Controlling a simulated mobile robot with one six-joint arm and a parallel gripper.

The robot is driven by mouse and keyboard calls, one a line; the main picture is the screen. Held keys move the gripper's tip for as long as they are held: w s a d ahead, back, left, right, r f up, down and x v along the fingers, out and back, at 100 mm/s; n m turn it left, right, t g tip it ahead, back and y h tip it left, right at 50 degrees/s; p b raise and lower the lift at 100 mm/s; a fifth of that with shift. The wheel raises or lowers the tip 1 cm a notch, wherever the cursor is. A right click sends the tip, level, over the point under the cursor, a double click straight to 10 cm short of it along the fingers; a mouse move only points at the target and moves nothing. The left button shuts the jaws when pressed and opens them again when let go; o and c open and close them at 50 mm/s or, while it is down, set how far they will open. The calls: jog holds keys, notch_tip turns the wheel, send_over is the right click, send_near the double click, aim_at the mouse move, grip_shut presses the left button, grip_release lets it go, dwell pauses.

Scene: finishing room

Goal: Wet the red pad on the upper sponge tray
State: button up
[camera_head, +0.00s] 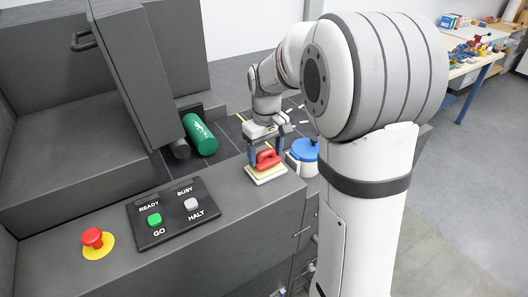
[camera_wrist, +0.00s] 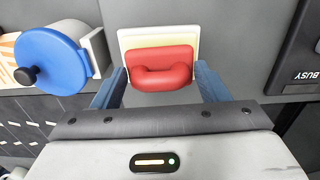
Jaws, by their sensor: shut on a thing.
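The red pad (camera_head: 267,159) has a raised loop handle and also shows in the wrist view (camera_wrist: 160,58). My gripper (camera_head: 265,150) is shut on the red pad, one blue finger on each side of it. In the wrist view, my gripper (camera_wrist: 161,74) reaches in from below. The sponge tray (camera_wrist: 123,42) is white, with a pale yellow sponge (camera_wrist: 150,40) inside, and lies directly beyond and under the pad. In the head view the tray (camera_head: 268,178) sits on the grey machine's ledge. I cannot tell whether the pad touches the sponge. No second sponge tray is distinguishable.
A pot with a blue lid (camera_head: 306,149) and black knob stands close right of the tray. A panel with buttons (camera_head: 173,212) and a red stop button (camera_head: 93,237) are on the ledge to the left. A green cylinder (camera_head: 200,134) lies behind. A cluttered table (camera_head: 470,52) stands far right.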

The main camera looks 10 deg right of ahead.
aim_at(266, 150)
jog(key=shift+f+b, duration=0.35)
jog(key=shift+f, duration=0.2)
dwell(1.2)
jog(key=shift+r+p, duration=2.65)
jog(key=shift+r, duration=0.95)
